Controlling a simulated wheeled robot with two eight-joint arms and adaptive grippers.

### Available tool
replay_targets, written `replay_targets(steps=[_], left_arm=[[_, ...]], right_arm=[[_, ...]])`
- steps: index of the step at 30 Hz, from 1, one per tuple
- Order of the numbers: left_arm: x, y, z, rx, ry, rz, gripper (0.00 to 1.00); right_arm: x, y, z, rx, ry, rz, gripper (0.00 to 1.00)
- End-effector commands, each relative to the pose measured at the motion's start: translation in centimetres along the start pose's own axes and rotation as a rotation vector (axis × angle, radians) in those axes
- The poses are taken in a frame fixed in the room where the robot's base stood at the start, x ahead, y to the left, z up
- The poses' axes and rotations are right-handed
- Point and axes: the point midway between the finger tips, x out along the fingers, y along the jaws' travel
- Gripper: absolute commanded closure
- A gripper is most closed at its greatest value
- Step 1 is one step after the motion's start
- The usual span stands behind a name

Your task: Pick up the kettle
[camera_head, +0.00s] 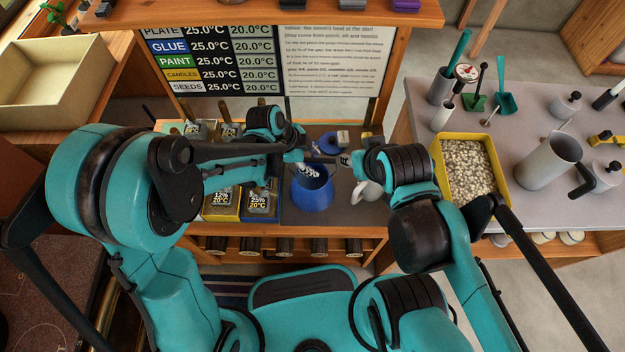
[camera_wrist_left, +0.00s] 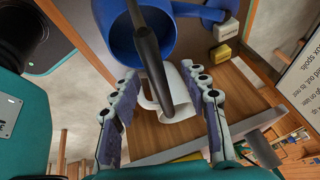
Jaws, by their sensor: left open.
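The blue kettle (camera_head: 312,194) stands on the low bench in the middle of the head view, its open top facing up. In the left wrist view the kettle (camera_wrist_left: 118,38) shows at the top, with its long dark handle (camera_wrist_left: 148,45) reaching down between my fingers. My left gripper (camera_head: 308,170) is over the kettle in the head view. In the left wrist view the left gripper (camera_wrist_left: 165,82) is open, one finger on each side of the handle's end; I cannot tell whether they touch. My right gripper (camera_head: 345,162) is mostly hidden by its wrist.
A white mug (camera_head: 368,191) stands right of the kettle. Labelled containers (camera_head: 222,208) stand to its left. A yellow tray of pale pellets (camera_head: 438,160) and a grey jug (camera_head: 547,163) are on the right table. A board with temperatures (camera_head: 215,60) rises behind the bench.

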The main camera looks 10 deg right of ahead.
Motion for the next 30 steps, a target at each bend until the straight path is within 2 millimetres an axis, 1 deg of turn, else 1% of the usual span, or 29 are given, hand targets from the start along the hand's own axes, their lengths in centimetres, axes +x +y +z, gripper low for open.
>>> replay_targets(steps=[5,6,8,9,10,11,30], left_arm=[[-0.02,0.00,-0.01,0.000,0.000,0.000,0.55],[-0.02,0.00,-0.01,0.000,0.000,0.000,0.60],[-0.02,0.00,-0.01,0.000,0.000,0.000,0.76],[-0.02,0.00,-0.01,0.000,0.000,0.000,0.86],[-0.02,0.00,-0.01,0.000,0.000,0.000,0.94],[-0.02,0.00,-0.01,0.000,0.000,0.000,1.00],[-0.31,-0.06,-0.16,0.000,0.001,0.000,1.00]], right_arm=[[-0.02,0.00,-0.01,0.000,0.000,0.000,0.63],[-0.02,0.00,-0.01,0.000,0.000,0.000,0.63],[-0.02,0.00,-0.01,0.000,0.000,0.000,0.63],[-0.02,0.00,-0.01,0.000,0.000,0.000,0.63],[-0.02,0.00,-0.01,0.000,0.000,0.000,0.63],[-0.02,0.00,-0.01,0.000,0.000,0.000,0.63],[-0.30,0.00,-0.21,0.000,0.000,0.000,0.63]])
